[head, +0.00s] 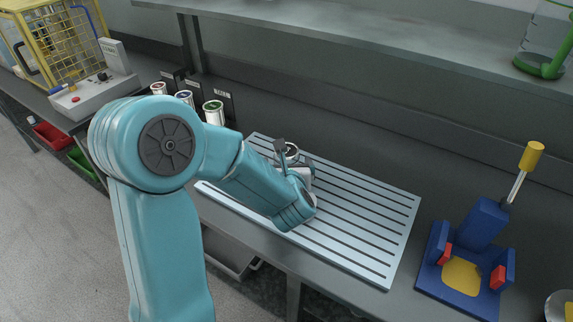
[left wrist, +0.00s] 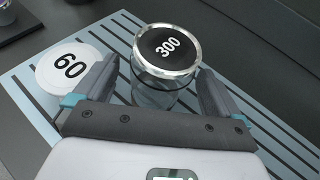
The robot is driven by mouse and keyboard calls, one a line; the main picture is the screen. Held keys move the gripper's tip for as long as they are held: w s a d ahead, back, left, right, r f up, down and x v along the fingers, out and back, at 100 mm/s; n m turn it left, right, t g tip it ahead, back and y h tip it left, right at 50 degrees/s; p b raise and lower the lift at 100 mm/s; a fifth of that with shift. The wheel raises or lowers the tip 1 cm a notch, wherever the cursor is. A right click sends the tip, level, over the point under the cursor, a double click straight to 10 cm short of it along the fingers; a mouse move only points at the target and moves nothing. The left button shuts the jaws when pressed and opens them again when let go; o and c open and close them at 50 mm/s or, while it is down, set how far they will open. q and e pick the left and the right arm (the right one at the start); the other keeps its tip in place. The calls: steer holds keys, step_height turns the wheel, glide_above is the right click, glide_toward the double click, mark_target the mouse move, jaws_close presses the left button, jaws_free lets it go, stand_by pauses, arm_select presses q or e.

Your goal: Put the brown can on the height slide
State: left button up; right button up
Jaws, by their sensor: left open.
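My left gripper (head: 295,157) is open over the slatted grey rack. That can also shows in the head view (head: 290,150), partly hidden by my gripper. I cannot tell that any can there is brown; a can with a reddish-brown top (head: 158,88) stands at the back left. A blue fixture (head: 484,226) with red jaws, a yellow pad and a yellow-handled lever stands at the right; I cannot tell if it is the height slide. My right gripper is out of view.
The slatted rack (head: 385,222) has free room right of my gripper. A white disc marked 60 (left wrist: 68,66) lies left of the 300 can. Cans with blue (head: 184,98) and green (head: 213,112) tops stand at the back. A shelf (head: 400,50) overhangs behind.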

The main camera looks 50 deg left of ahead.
arm_select(q)
steer(key=shift+x, duration=1.25)
steer(key=shift+d, duration=0.1)
steer(key=shift+s, duration=0.1)
steer(key=shift+c, duration=0.4)
steer(key=c, duration=1)
steer(key=shift+c, duration=0.2)
steer(key=shift+r, duration=0.1)
step_height(320, 180, up, 20)
steer(key=p, duration=0.4)
